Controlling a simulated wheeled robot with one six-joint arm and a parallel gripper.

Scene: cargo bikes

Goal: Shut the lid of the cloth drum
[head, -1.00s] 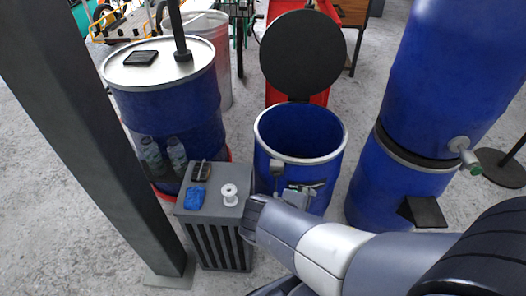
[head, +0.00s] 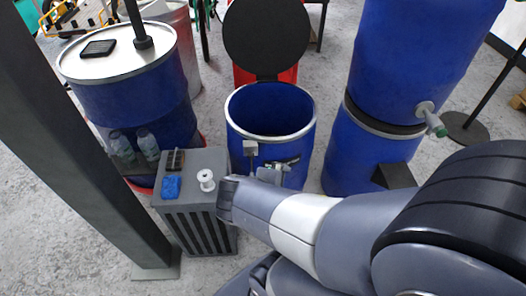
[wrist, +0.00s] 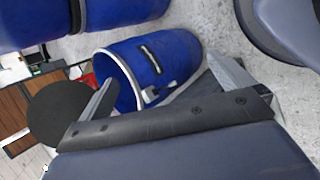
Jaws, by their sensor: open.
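The cloth drum (head: 240,135) is an open blue barrel with a pale metal rim; its inside looks dark blue. Its round black lid (head: 266,38) stands up behind the opening, joined at the rear of the rim. A grey catch (head: 250,148) sits at the front rim. In the wrist view, the drum (wrist: 178,58) lies sideways, with the lid (wrist: 58,115) at left. My gripper (wrist: 163,68) is open and empty, its two grey fingers apart with the drum beyond them. In the head view, my arm reaches to the drum's front and the gripper is mostly hidden.
A grey slatted stand (head: 200,225) with a white spool (head: 206,180) and a blue cloth (head: 171,187) is left of the drum. A dark post (head: 90,150) rises at left. Stacked blue barrels (head: 365,150) with a tap stand close at right. A lidded blue drum (head: 130,100) is behind left.

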